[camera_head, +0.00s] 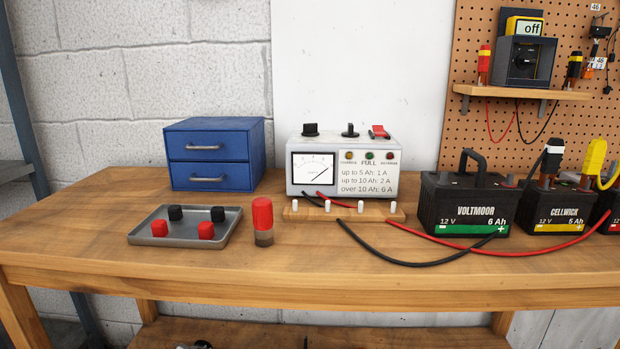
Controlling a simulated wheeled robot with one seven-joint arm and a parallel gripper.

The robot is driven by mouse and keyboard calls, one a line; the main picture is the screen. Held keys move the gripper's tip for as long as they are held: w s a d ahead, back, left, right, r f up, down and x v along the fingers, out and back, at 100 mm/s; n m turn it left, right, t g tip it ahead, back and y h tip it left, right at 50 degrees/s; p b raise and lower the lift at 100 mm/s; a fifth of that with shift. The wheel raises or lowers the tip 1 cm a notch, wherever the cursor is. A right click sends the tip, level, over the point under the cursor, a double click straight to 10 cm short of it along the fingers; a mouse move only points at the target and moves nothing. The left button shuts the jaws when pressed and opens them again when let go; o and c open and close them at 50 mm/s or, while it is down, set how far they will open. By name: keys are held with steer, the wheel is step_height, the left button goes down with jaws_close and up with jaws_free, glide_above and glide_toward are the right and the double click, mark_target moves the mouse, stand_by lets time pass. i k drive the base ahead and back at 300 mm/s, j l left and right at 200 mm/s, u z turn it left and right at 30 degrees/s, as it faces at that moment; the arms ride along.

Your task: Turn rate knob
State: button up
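The grey-white charger (345,180) stands at the back middle of the bench. Two black knobs are on its top, one at left (310,130) and one in the middle (350,130); I cannot tell which sets the rate. A red switch (379,132) is to their right. The front has a needle meter (314,173), three small lamps and a label: up to 5 Ah 1 A, up to 10 Ah 2 A, over 10 Ah 6 A. The VOLTMOOR battery (465,205), marked 12 V 6 Ah, stands right of the charger. My gripper is not in view.
A wooden strip with white pegs (375,214) lies before the charger. Red and black leads cross the front right. A red-topped cylinder (263,220), a tray (140,232) of red and black caps, and a blue drawer box (212,155) are left. The CELLWICK battery (553,207) is right.

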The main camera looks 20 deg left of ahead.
mark_target(310, 130)
steer(key=u, duration=1)
